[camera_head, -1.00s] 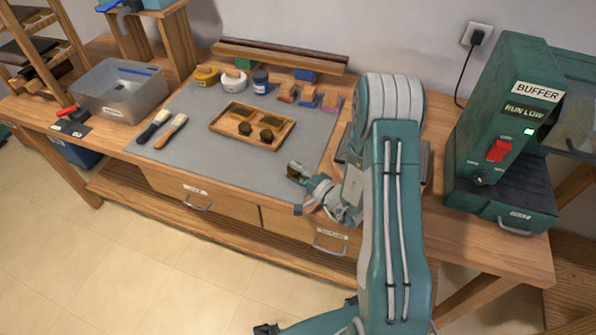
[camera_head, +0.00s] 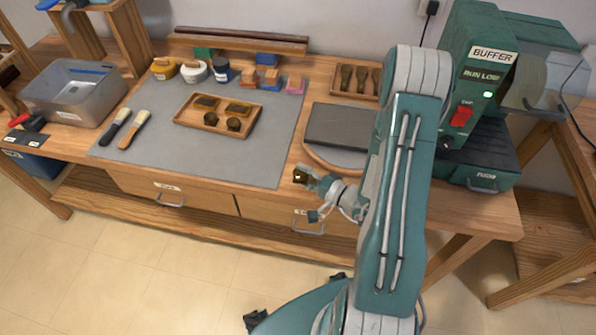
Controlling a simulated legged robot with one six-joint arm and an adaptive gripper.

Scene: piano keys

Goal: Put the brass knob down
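My gripper (camera_head: 307,176) is shut on a small brass knob (camera_head: 299,175), held at its tip above the bench's front part, just right of the grey mat. The knob is small and dark gold, and the fingers partly hide it.
A dark flat pad (camera_head: 338,126) lies on the bench right of the grey mat (camera_head: 265,165). The green buffer machine (camera_head: 480,75) stands at far right. Brushes (camera_head: 128,130), jars (camera_head: 194,72) and a plastic bin (camera_head: 75,92) are leftward. The mat's front right is clear.

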